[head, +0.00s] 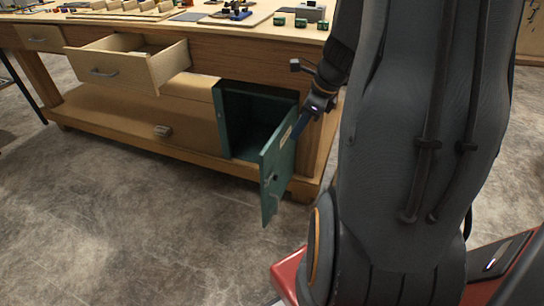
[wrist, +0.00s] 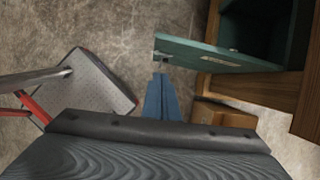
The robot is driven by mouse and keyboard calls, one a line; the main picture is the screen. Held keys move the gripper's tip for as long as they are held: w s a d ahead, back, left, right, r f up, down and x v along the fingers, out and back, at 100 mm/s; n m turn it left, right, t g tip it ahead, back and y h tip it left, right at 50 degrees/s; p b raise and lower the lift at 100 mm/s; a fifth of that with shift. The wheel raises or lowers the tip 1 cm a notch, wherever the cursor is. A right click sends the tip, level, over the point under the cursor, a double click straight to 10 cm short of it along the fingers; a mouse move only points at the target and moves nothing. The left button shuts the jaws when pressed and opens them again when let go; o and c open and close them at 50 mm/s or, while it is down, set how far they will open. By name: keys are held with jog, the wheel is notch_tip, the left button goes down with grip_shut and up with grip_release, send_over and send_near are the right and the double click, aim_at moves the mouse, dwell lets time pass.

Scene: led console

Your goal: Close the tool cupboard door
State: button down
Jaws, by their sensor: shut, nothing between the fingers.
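The tool cupboard (head: 233,86) is a green box under the right end of the workbench, with a dark interior. Its green door (head: 278,170) stands well open, swung outward from the right side, with a handle and a pale label on the face I see. The door also shows in the wrist view (wrist: 225,57), with a small metal fitting near its free end. My gripper (head: 297,131) is shut and empty beside the door's outer face, near its upper edge. In the wrist view the blue fingers (wrist: 160,90) are together just below the door's free end; contact is unclear.
A wooden drawer (head: 115,70) hangs open left of the cupboard. A small brown object (head: 162,131) lies on the lower shelf (head: 120,113). A bench leg (head: 307,175) stands right of the cupboard. The floor (head: 130,225) in front is clear.

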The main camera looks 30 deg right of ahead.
aim_at(273, 147)
jog(key=w+a+f+b, duration=0.2)
jog(key=w+f, duration=0.4)
jog(key=f, duration=0.3)
jog(key=shift+w+a+f+m+b, duration=0.3)
jog(key=shift+a+f+m, duration=0.1)
jog(key=shift+a, duration=0.45)
jog(key=shift+w, duration=0.1)
